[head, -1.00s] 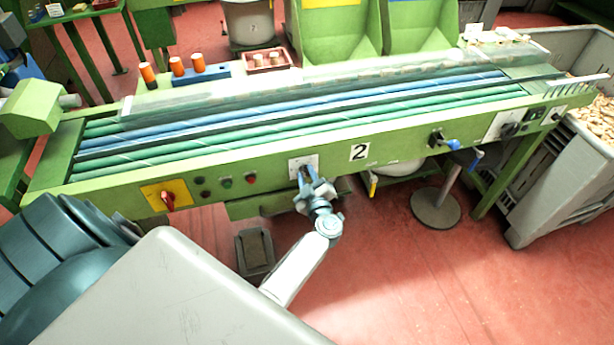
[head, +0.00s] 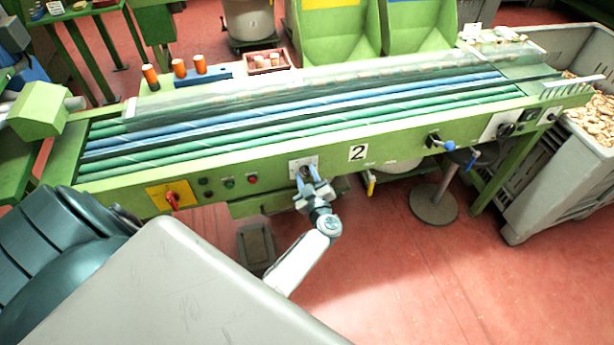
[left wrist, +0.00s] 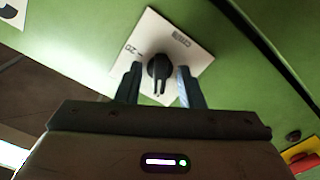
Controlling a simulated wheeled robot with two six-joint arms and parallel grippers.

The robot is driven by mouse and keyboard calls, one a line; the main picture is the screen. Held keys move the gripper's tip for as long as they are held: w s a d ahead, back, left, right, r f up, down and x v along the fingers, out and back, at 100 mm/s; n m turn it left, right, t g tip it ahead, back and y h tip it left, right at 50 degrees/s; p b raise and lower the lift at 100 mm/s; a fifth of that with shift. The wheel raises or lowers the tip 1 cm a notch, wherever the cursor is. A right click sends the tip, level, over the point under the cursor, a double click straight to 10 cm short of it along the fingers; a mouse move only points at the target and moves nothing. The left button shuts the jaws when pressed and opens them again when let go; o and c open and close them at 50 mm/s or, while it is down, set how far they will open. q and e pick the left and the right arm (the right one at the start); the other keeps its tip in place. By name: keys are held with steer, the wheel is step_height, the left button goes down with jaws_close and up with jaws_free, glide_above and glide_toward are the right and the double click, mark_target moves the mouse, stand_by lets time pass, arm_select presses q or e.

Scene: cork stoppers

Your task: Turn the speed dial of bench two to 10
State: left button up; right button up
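Bench two is the long green bench (head: 330,165) with a white "2" label (head: 357,153) on its front. Left of that label, a white plate (head: 311,160) carries a dark dial; the plate also shows in the left wrist view (left wrist: 196,62). There the black dial knob (left wrist: 159,66) has its ridge toward the gripper, and the plate has small print, partly readable as "20". My left gripper (head: 305,179) is in front of the plate. In the left wrist view its fingers (left wrist: 159,86) are open, one either side of the knob, with gaps showing. My right gripper is not in view.
Left along the bench front are a red switch on a yellow plate (head: 158,191) and several small buttons. To the right are a blue-handled lever (head: 449,145) and another knob plate (head: 490,127). A round-based stand (head: 434,206) and a grey crate of corks (head: 540,190) stand right.

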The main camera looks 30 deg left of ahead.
arm_select(q)
steer(key=b+v, duration=0.2)
steer(key=v, duration=0.9)
steer(key=shift+a, duration=0.1)
